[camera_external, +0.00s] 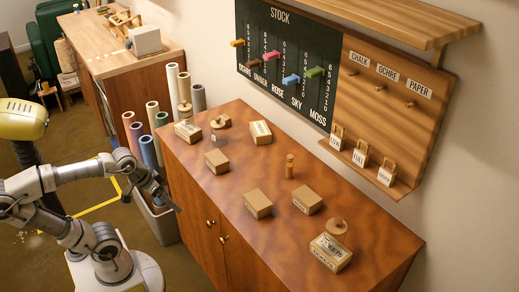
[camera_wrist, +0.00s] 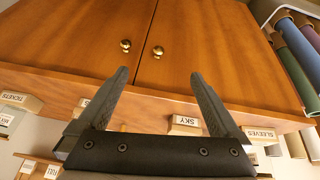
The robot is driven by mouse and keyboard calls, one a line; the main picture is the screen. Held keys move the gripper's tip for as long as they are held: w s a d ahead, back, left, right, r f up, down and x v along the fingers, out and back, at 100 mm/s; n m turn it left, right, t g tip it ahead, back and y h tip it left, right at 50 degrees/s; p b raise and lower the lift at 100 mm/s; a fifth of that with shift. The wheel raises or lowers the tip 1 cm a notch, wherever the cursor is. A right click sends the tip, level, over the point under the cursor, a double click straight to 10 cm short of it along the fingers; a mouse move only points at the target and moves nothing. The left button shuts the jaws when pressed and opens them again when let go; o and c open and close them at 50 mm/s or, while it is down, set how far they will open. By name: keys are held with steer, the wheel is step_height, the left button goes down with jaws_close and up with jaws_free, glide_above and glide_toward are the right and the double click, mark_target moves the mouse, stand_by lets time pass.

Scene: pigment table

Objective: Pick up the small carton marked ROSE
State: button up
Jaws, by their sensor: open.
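Several small brown cardboard cartons stand on the wooden cabinet top: one at the left (camera_external: 217,161), one nearer the middle (camera_external: 258,204), one right of it (camera_external: 307,201), and one at the back with a pale label (camera_external: 260,132). I cannot read ROSE on any of them. In the wrist view one carton reads SKY (camera_wrist: 186,123); another label (camera_wrist: 82,103) is mostly hidden by the left finger. My gripper (camera_external: 168,198) is off the cabinet's front left side, apart from every carton. In the wrist view my gripper (camera_wrist: 155,90) is open and empty.
A TICKETS box (camera_external: 330,252) stands at the near right, with a round-lidded jar behind it. A SLEEVES box (camera_wrist: 258,134) is at the wrist view's right. A small bottle (camera_external: 289,168) stands mid-top. Rolled tubes (camera_external: 152,150) stand in a bin left of the cabinet.

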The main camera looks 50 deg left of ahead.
steer(key=w+d+r+n+g+h+p, duration=0.25)
steer(key=w+d+r+n+p, duration=0.2)
steer(key=w, duration=0.35)
steer(key=n+h+p, duration=0.7)
steer(key=n+h, duration=0.2)
steer(key=n, duration=0.4)
glide_toward(301, 192)
steer(key=shift+m+t, duration=0.25)
steer(key=shift+t, duration=0.1)
steer(key=b+x, duration=0.1)
steer(key=x, duration=0.3)
steer(key=b+x, duration=0.1)
steer(key=x, duration=0.1)
steer(key=shift+s+d+b, duration=0.1)
steer(key=shift+s+b, duration=0.2)
steer(key=b+x, duration=0.2)
steer(key=x, duration=0.3)
steer(key=shift+f, duration=0.15)
steer(key=c, duration=1.3)
